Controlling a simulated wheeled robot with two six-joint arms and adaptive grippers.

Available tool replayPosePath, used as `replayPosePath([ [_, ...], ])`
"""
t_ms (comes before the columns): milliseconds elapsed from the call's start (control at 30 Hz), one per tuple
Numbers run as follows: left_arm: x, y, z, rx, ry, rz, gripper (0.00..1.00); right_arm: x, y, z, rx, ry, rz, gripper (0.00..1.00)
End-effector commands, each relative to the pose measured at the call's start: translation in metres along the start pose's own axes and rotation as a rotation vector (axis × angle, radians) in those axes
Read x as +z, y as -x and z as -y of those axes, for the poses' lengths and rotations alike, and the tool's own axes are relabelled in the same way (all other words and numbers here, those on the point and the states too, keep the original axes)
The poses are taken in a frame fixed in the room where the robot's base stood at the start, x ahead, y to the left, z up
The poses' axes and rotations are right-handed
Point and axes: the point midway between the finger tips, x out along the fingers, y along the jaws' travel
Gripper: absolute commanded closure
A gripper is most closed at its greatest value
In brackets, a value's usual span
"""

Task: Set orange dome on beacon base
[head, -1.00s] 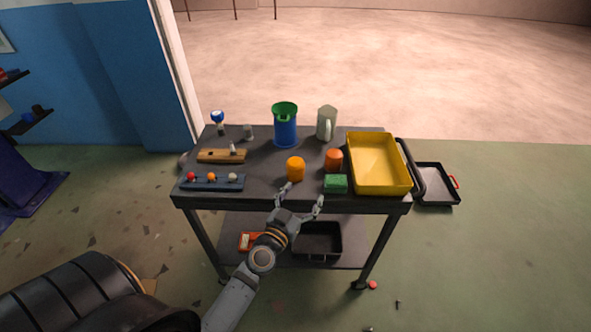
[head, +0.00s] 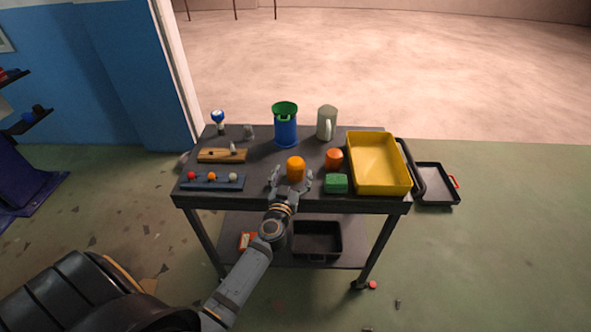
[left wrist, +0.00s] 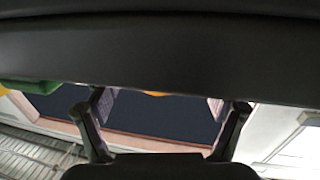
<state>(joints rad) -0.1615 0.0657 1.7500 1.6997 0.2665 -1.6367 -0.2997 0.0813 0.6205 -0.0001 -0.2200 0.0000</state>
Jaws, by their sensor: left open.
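A rounded orange dome (head: 296,167) stands at the front middle of the dark cart top; a sliver of orange (left wrist: 155,94) shows in the left wrist view. My left gripper (head: 291,181) is open at the cart's front edge, its fingers spread to either side of the dome's near side. I cannot tell whether they touch it. A darker orange, flat-topped piece (head: 333,158) stands behind and right of the dome. A small grey piece (head: 249,132) stands at the back left. I cannot tell which piece is the beacon base. My right gripper is not in view.
A green block (head: 336,184) sits right of the dome, beside a yellow tray (head: 407,178). A blue cup with a green funnel (head: 286,126) and a grey mug (head: 327,123) stand behind. A blue strip with coloured knobs (head: 203,184) and a wooden block (head: 211,156) lie left.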

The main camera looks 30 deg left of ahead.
Motion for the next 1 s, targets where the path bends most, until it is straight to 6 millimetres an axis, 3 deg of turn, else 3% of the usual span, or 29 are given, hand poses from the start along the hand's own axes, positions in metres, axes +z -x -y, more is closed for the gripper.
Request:
replayPosePath([
  [100, 0.001, -0.021, -0.001, 0.0, 0.0, -0.002, 0.18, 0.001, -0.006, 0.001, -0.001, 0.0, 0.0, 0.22],
  [200, 0.001, -0.03, -0.001, 0.0, -0.001, 0.0, 0.18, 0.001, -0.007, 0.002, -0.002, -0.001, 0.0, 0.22],
  [433, 0.0, -0.032, -0.001, 0.0, -0.001, 0.0, 0.18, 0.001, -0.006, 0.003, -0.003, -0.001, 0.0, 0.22],
  [867, 0.0, -0.032, -0.001, 0.0, 0.0, 0.0, 0.76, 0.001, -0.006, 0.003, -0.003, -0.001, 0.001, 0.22],
  [1000, -0.001, -0.032, -0.001, 0.001, 0.0, 0.0, 0.77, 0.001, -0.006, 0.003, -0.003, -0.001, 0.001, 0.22],
])
